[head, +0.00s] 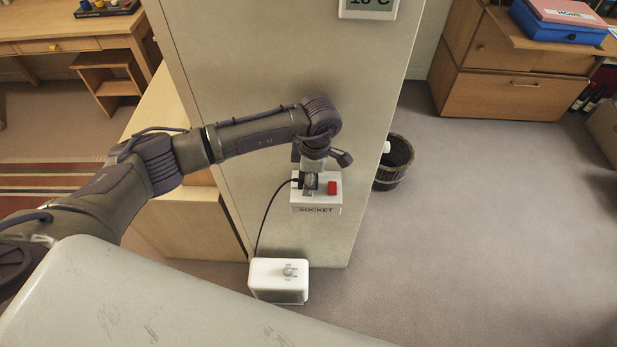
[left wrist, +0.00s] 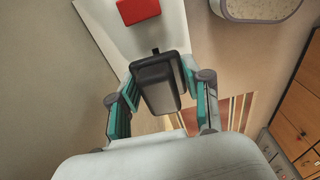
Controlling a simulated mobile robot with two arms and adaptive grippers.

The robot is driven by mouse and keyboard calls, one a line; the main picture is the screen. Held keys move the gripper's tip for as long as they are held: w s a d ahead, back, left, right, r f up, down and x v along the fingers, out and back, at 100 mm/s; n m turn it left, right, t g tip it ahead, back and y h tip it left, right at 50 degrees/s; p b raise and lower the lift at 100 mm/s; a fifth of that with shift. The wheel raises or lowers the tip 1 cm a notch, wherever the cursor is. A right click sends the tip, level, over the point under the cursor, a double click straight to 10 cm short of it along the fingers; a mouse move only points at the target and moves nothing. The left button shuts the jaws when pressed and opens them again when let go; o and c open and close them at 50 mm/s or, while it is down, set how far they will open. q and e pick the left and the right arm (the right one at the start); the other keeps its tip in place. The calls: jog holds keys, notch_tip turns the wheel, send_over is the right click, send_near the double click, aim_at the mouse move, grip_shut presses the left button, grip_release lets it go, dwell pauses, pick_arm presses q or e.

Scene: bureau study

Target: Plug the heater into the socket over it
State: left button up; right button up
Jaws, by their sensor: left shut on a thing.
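The white heater (head: 278,273) stands on the floor against the foot of the pillar, with a knob on top. Its black cable (head: 261,228) rises to my left gripper (head: 310,186). The white box labelled SOCKET (head: 316,210) is on the pillar above the heater, with a red switch (head: 332,188). In the left wrist view, my left gripper (left wrist: 163,105) is shut on the dark plug (left wrist: 157,82), in front of the socket's white face (left wrist: 110,27) and beside the red switch (left wrist: 138,10). I cannot tell whether the plug's pins are in the socket holes. My right gripper is not in view.
The beige pillar (head: 230,90) carries a temperature display (head: 368,8) above. A dark wooden bucket (head: 393,165) stands right of the pillar, and a low wooden cabinet (head: 185,228) at its left. The carpet on the right (head: 480,220) is clear.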

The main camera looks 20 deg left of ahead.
pick_arm(q)
jog(key=shift+f+b, duration=1.05)
jog(key=shift+b, duration=0.05)
dwell(0.4)
jog(key=shift+s, duration=0.1)
jog(key=o, duration=1.3)
jog(key=shift+f, duration=0.1)
jog(key=shift+c, duration=0.2)
jog(key=shift+r, duration=0.2)
jog(key=shift+r+p, duration=2)
jog(key=shift+r, duration=1.45)
